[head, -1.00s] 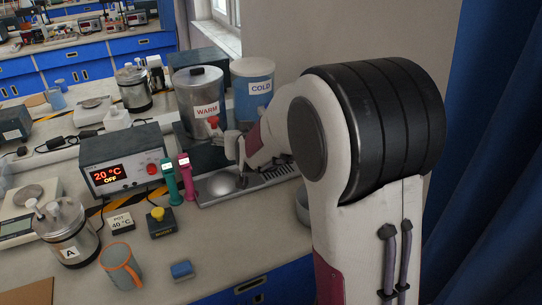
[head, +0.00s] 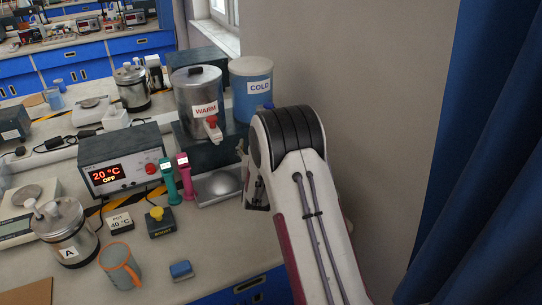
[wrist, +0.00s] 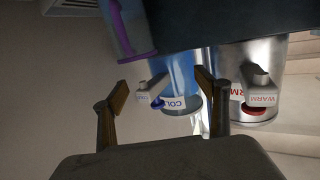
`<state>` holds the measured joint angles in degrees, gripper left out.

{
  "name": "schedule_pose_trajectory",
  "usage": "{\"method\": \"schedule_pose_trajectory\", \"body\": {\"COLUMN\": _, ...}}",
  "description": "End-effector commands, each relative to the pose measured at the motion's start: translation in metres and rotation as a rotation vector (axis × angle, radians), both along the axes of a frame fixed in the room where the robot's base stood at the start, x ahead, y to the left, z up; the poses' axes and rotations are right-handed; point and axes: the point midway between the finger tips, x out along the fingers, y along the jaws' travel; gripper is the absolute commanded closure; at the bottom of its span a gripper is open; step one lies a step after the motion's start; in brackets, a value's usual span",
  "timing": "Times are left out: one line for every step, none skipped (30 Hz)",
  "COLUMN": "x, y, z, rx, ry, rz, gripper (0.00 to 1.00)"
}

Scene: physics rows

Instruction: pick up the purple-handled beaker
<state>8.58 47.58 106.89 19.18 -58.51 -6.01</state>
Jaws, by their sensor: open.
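The purple-handled beaker (wrist: 134,28) shows only in the wrist view, at the top edge and partly cut off. Its purple handle (wrist: 115,25) is on the left side of its clear bluish body. The wrist picture is upside down. My gripper (wrist: 162,92) is open, with nothing between its fingers, and the beaker appears beyond the fingertips, apart from them. In the head view, my arm hides most of the gripper and the beaker is not visible there.
The WARM urn (head: 200,93) and blue COLD container (head: 250,88) stand on a dark block behind my gripper. A heater box (head: 125,165), a teal tool (head: 170,182) and a pink tool (head: 185,177) stand left. An orange-handled beaker (head: 120,266) is at front left.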

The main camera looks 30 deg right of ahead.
Motion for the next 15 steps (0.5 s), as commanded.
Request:
{"method": "schedule_pose_trajectory", "body": {"x": 0.0, "y": -0.005, "z": -0.011, "rx": -0.01, "ry": -0.009, "rz": -0.013, "gripper": 0.26}}
{"method": "schedule_pose_trajectory", "body": {"x": 0.0, "y": -0.008, "z": -0.015, "rx": -0.018, "ry": -0.016, "rz": -0.02, "gripper": 0.26}}
{"method": "schedule_pose_trajectory", "body": {"x": 0.0, "y": -0.012, "z": -0.022, "rx": -0.027, "ry": -0.026, "rz": -0.03, "gripper": 0.26}}
{"method": "schedule_pose_trajectory", "body": {"x": 0.0, "y": -0.015, "z": -0.026, "rx": -0.034, "ry": -0.034, "rz": -0.037, "gripper": 0.26}}
{"method": "schedule_pose_trajectory", "body": {"x": 0.0, "y": -0.017, "z": -0.03, "rx": -0.041, "ry": -0.042, "rz": -0.044, "gripper": 0.26}}
{"method": "schedule_pose_trajectory", "body": {"x": -0.001, "y": -0.021, "z": -0.035, "rx": -0.049, "ry": -0.05, "rz": -0.053, "gripper": 0.26}}
{"method": "schedule_pose_trajectory", "body": {"x": -0.002, "y": -0.023, "z": -0.038, "rx": -0.056, "ry": -0.057, "rz": -0.059, "gripper": 0.26}}
{"method": "schedule_pose_trajectory", "body": {"x": -0.002, "y": -0.025, "z": -0.042, "rx": -0.061, "ry": -0.062, "rz": -0.065, "gripper": 0.26}}
{"method": "schedule_pose_trajectory", "body": {"x": -0.003, "y": -0.027, "z": -0.045, "rx": -0.069, "ry": -0.071, "rz": -0.071, "gripper": 0.26}}
{"method": "schedule_pose_trajectory", "body": {"x": -0.003, "y": -0.028, "z": -0.047, "rx": -0.074, "ry": -0.075, "rz": -0.075, "gripper": 0.26}}
{"method": "schedule_pose_trajectory", "body": {"x": -0.004, "y": -0.029, "z": -0.049, "rx": -0.078, "ry": -0.08, "rz": -0.078, "gripper": 0.26}}
{"method": "schedule_pose_trajectory", "body": {"x": -0.004, "y": -0.031, "z": -0.051, "rx": -0.083, "ry": -0.084, "rz": -0.082, "gripper": 0.26}}
{"method": "schedule_pose_trajectory", "body": {"x": -0.005, "y": -0.031, "z": -0.053, "rx": -0.085, "ry": -0.087, "rz": -0.085, "gripper": 0.26}}
{"method": "schedule_pose_trajectory", "body": {"x": -0.005, "y": -0.032, "z": -0.054, "rx": -0.088, "ry": -0.089, "rz": -0.087, "gripper": 0.26}}
{"method": "schedule_pose_trajectory", "body": {"x": -0.006, "y": -0.033, "z": -0.054, "rx": -0.09, "ry": -0.091, "rz": -0.088, "gripper": 0.26}}
